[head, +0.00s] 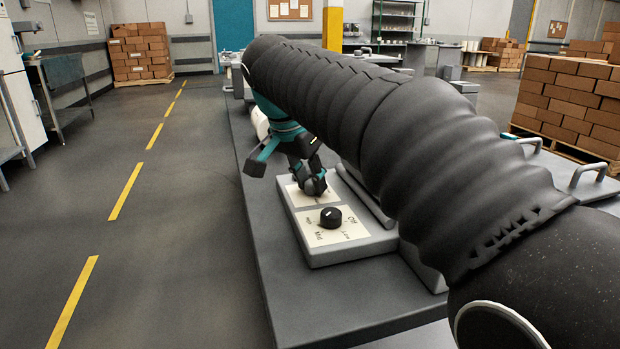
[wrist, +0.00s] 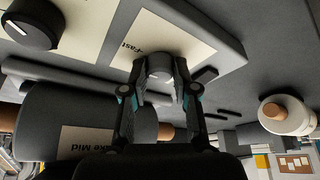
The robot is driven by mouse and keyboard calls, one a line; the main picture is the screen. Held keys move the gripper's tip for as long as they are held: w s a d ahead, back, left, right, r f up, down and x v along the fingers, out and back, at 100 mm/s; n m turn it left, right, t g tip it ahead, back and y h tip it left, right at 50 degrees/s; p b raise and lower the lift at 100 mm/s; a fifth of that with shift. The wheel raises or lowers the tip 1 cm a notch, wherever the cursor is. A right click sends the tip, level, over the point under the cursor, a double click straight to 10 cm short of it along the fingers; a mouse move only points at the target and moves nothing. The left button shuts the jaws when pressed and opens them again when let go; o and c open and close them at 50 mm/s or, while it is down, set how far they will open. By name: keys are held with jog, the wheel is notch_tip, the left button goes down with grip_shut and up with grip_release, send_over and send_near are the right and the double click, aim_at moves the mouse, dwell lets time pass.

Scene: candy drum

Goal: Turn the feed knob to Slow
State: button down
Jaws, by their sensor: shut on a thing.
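A grey control box (head: 347,250) carries two pale label plates. My gripper (head: 314,186) reaches down to the farther plate (head: 296,197). In the wrist view my gripper (wrist: 161,82) has its fingers on either side of a small round grey knob (wrist: 159,65), shut on it. The word "Fast" shows on that plate (wrist: 185,40) beside the knob; its other words and the knob's pointer are hidden or unreadable. The nearer plate (head: 320,236) has a black knob (head: 331,217) with a white mark, among words including "Off" and "Mid". That black knob also shows in the wrist view (wrist: 30,20).
The box sits on a long grey bench (head: 283,300). A dark cylinder (wrist: 45,115) with a label ending in "ake Mid" lies close to my gripper in the wrist view. A white roll (wrist: 285,118) stands to the right there. Open floor (head: 170,260) lies left of the bench.

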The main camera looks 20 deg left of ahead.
jog(key=n+y, duration=0.1)
jog(key=n, duration=0.2)
jog(key=n+y+p, duration=0.1)
jog(key=n, duration=0.2)
jog(key=shift+d+r+t, duration=0.15)
jog(key=shift+d+t, duration=0.05)
jog(key=shift+t, duration=0.1)
jog(key=n+y+p, duration=0.1)
jog(key=n, duration=0.1)
jog(key=n+y+p, duration=0.1)
jog(key=n, duration=0.2)
jog(key=shift+g, duration=0.4)
jog(key=shift+n+y+p, duration=0.3)
jog(key=shift+n, duration=0.1)
jog(key=c, duration=0.9)
grip_release()
jog(key=shift+v, duration=3.65)
